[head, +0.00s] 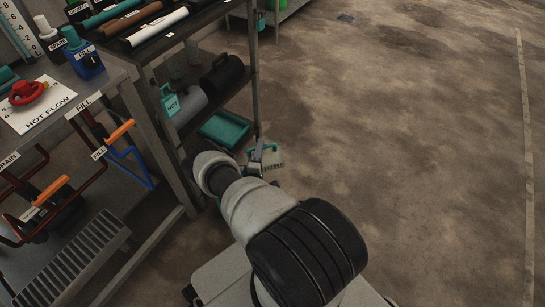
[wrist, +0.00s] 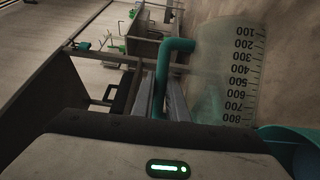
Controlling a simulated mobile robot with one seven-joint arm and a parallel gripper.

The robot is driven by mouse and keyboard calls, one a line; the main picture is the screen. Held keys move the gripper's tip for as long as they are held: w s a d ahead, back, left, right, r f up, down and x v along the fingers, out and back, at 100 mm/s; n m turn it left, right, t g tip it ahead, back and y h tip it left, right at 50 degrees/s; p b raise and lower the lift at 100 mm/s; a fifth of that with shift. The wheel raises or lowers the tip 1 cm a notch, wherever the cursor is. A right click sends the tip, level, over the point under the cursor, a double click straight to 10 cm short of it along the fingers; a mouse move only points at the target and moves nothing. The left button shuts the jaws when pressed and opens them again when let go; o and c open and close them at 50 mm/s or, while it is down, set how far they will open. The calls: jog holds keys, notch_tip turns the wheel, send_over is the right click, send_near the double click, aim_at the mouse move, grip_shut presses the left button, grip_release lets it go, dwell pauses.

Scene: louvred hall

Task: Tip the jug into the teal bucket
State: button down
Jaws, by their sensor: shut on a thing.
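The jug (wrist: 228,80) is clear, with a black scale from 100 to 800 and a teal handle (wrist: 172,62). In the wrist view my gripper (wrist: 163,88) is shut on this handle. In the head view the jug (head: 272,161) shows small, beyond the end of my arm and clear of the shelf unit. A teal curved rim, probably the teal bucket (wrist: 292,134), shows at the lower right of the wrist view, close to the jug's 800 end. The bucket is not clearly visible in the head view. I cannot tell what the jug holds.
A workbench (head: 108,72) stands at the left. The floor (head: 410,130) to the right is clear.

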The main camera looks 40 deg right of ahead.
aim_at(280, 149)
jog(key=d+m, duration=0.1)
jog(key=s+d+f, duration=0.1)
jog(key=d+m, duration=0.1)
jog(key=shift+s+d+f+m+g+y, duration=0.2)
jog(key=shift+s+f+m+g+y, duration=0.1)
jog(key=shift+f+g+y, duration=0.1)
jog(key=d+m+p, duration=0.1)
jog(key=s+d+m+y+p, duration=0.1)
jog(key=d, duration=0.1)
jog(key=s+d+m+y, duration=0.1)
jog(key=m, duration=0.1)
jog(key=shift+d+g+p, duration=0.25)
jog(key=shift+g+p, duration=0.05)
jog(key=shift+p, duration=0.1)
jog(key=shift+s+d+f+m+y, duration=0.1)
jog(key=shift+d+f+m+y, duration=0.25)
jog(key=shift+m, duration=0.25)
jog(key=shift+r, duration=0.1)
